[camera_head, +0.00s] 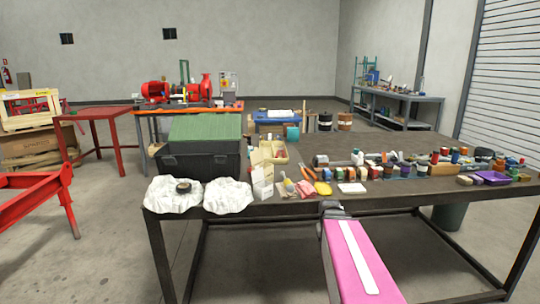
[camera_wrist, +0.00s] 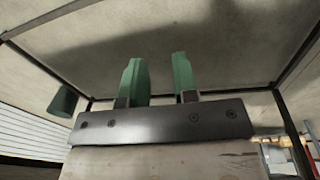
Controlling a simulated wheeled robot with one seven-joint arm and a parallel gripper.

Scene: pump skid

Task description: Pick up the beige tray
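The beige tray (camera_head: 281,159) is in the head view, on the dark work table (camera_head: 400,193), just right of the black case with the green lid. Small items beside it partly cover its near edge. My gripper (camera_wrist: 157,62) shows in the wrist view as two green fingers standing apart with nothing between them. It is not clearly visible in the head view, where my pink arm link reaches up to the table's front edge. The wrist view shows floor and table legs, and the tray is not in it.
The black case (camera_head: 203,160) stands left of the tray. Two crumpled white bags (camera_head: 228,196) lie in front of it. A white folded card (camera_head: 262,183) stands before the tray. Many small bottles and blocks crowd the table's right. A green bin (camera_wrist: 62,101) shows in the wrist view.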

